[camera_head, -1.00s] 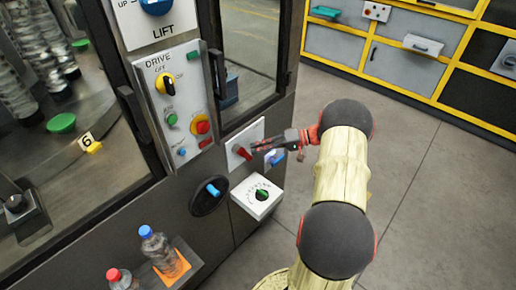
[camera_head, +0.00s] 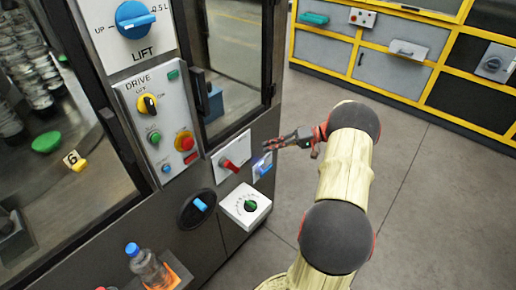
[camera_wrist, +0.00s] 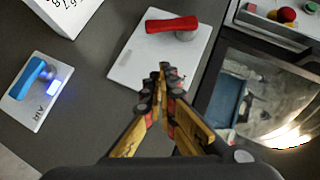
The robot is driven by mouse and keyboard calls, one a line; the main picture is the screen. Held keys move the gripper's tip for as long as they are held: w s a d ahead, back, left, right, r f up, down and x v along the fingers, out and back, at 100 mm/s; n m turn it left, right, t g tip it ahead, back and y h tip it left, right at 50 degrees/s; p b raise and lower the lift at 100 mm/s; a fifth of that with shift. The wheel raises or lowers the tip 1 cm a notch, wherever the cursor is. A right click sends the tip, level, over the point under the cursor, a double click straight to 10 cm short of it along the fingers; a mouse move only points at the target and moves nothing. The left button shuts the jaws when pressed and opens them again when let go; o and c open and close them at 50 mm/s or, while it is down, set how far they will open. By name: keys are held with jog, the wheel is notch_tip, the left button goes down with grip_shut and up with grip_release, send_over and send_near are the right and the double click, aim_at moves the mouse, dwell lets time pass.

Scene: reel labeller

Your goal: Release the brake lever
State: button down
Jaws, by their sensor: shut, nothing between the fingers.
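A red lever (camera_head: 229,164) sits on a white plate (camera_head: 218,172) low on the machine's front. In the wrist view the red lever (camera_wrist: 172,24) lies nearly level across the upper part of its plate (camera_wrist: 140,75). No label on it is readable, so I cannot confirm it is the brake lever. A blue lever (camera_wrist: 28,77) on a smaller plate with a lit blue lamp is at left; it also shows in the head view (camera_head: 263,168). My gripper (camera_wrist: 165,72) is shut and empty in front of the red lever's plate, apart from the lever.
A drive panel (camera_head: 160,120) with several knobs is above left. A white box with a green dial (camera_head: 246,204) and a blue handle (camera_head: 200,204) are below. A bottle (camera_head: 147,264) stands on a lower shelf. The floor (camera_head: 420,200) at right is clear.

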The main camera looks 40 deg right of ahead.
jog(key=shift+v, duration=1.05)
jog(key=shift+a+r, duration=0.1)
jog(key=s+a+f+m+g+h, duration=0.2)
jog(key=s+f+m+g, duration=0.1)
jog(key=s+f+m, duration=0.3)
jog(key=s+a+g+h, duration=0.1)
jog(key=s+a+g, duration=0.15)
jog(key=a, duration=0.25)
jog(key=s+a+r+n+h, duration=0.2)
jog(key=s+a+r+n, duration=0.1)
jog(key=a+r, duration=0.5)
jog(key=s+a+r+n+t+h, duration=0.1)
jog(key=s+a+r+n+h, duration=0.1)
jog(key=a+r, duration=0.5)
jog(key=s+a+r+n+h, duration=0.3)
jog(key=a+r+n, duration=0.2)
jog(key=a, duration=1.2)
notch_tip(320, 180, up, 4)
jog(key=shift+s+a+f+n+h, duration=0.15)
jog(key=shift+s+a+n+h, duration=0.15)
jog(key=shift+a+n, duration=0.1)
